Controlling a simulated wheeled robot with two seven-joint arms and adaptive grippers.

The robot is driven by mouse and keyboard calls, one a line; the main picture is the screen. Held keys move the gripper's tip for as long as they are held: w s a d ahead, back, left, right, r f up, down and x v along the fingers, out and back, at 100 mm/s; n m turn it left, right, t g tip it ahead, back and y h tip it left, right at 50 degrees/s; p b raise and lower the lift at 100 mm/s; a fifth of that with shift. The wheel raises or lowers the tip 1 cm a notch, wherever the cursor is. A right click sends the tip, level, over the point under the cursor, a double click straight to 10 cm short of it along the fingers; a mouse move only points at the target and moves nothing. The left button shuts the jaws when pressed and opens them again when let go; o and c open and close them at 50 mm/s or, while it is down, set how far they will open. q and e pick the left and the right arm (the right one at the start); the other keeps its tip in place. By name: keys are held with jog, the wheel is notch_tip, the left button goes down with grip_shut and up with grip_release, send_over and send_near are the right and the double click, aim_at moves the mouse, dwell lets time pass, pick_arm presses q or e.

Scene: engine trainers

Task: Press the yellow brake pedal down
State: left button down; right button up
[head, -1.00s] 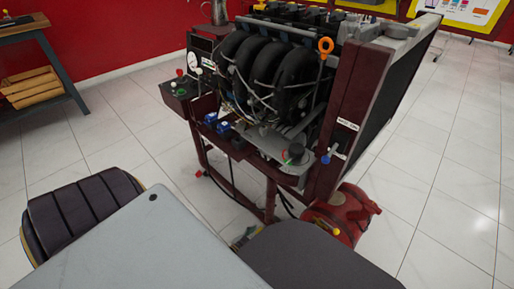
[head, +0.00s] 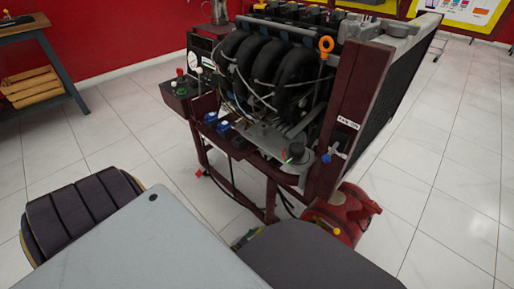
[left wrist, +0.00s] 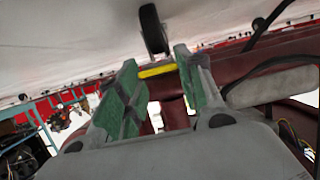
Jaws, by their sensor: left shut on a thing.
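The yellow brake pedal (left wrist: 157,70) shows in the left wrist view as a short yellow bar between the fingertips of my left gripper (left wrist: 154,82). The gripper's green-padded fingers stand apart by about the bar's length and are shut on it. In the head view, only a small part of my left gripper (head: 247,236) shows low beside the engine stand, partly hidden by my own arm. I cannot make out the pedal there, nor tell how far down it is. My right gripper is in neither view.
The engine trainer (head: 265,90) stands on a dark red frame (head: 272,200). A red tank (head: 345,213) sits low at its right. A black rounded part (left wrist: 152,28) is just beyond the fingertips. A workbench (head: 35,50) is at the far left.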

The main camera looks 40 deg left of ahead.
pick_arm(q)
jog(key=shift+f+t, duration=0.3)
dwell(0.5)
jog(key=c, duration=0.9)
grip_release()
jog(key=shift+v, duration=6.05)
